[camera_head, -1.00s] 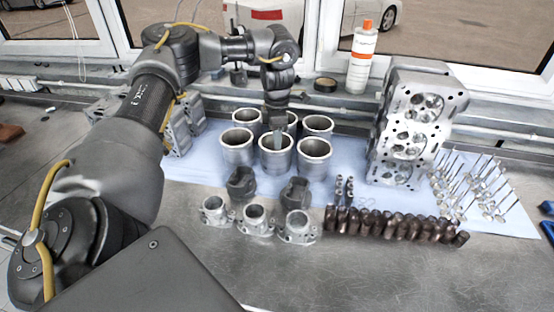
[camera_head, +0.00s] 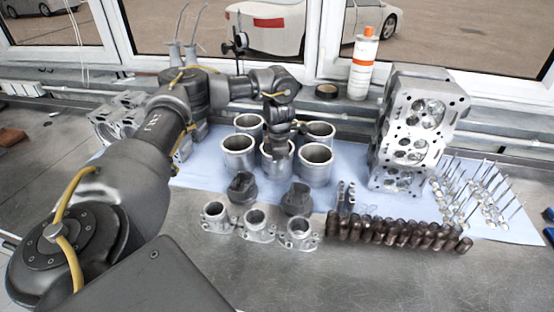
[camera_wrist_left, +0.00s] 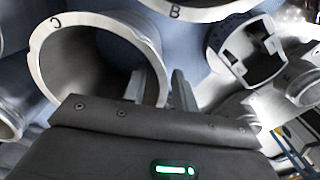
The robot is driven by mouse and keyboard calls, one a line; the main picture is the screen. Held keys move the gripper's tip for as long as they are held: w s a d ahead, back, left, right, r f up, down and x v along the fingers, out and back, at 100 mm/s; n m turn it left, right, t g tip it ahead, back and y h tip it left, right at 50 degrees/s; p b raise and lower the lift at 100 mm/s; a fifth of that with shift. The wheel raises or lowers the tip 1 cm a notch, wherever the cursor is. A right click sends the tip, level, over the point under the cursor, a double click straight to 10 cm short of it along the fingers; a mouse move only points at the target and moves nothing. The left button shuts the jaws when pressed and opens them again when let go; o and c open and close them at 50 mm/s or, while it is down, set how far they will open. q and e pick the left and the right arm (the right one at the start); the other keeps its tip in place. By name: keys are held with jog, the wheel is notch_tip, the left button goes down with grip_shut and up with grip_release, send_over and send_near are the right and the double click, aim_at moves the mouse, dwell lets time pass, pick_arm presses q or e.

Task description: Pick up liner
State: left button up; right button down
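Several grey metal cylinder liners stand upright in two rows on a blue mat. My left gripper (camera_head: 280,145) points down at the front middle liner (camera_head: 266,162) and hides much of it. In the left wrist view, a liner marked C (camera_wrist_left: 42,70) lies under the gripper with its mouth open to the camera. The two fingers of the gripper (camera_wrist_left: 160,92) are apart. One finger overlaps the liner's mouth and the other is just outside its rim, so the wall appears between them. Contact cannot be told. My right gripper is not in view.
A front right liner (camera_head: 314,165) and a front left liner (camera_head: 238,154) stand close by. Dark pistons (camera_head: 241,188) and metal flanged parts (camera_head: 258,226) sit in front. A cylinder head (camera_head: 405,130), valves (camera_head: 475,195) and a row of brown parts (camera_head: 395,232) are at the right.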

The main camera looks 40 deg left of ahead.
pick_arm(q)
notch_tip(320, 180, down, 3)
jog(key=shift+r, duration=0.2)
jog(key=shift+c, duration=0.5)
grip_shut()
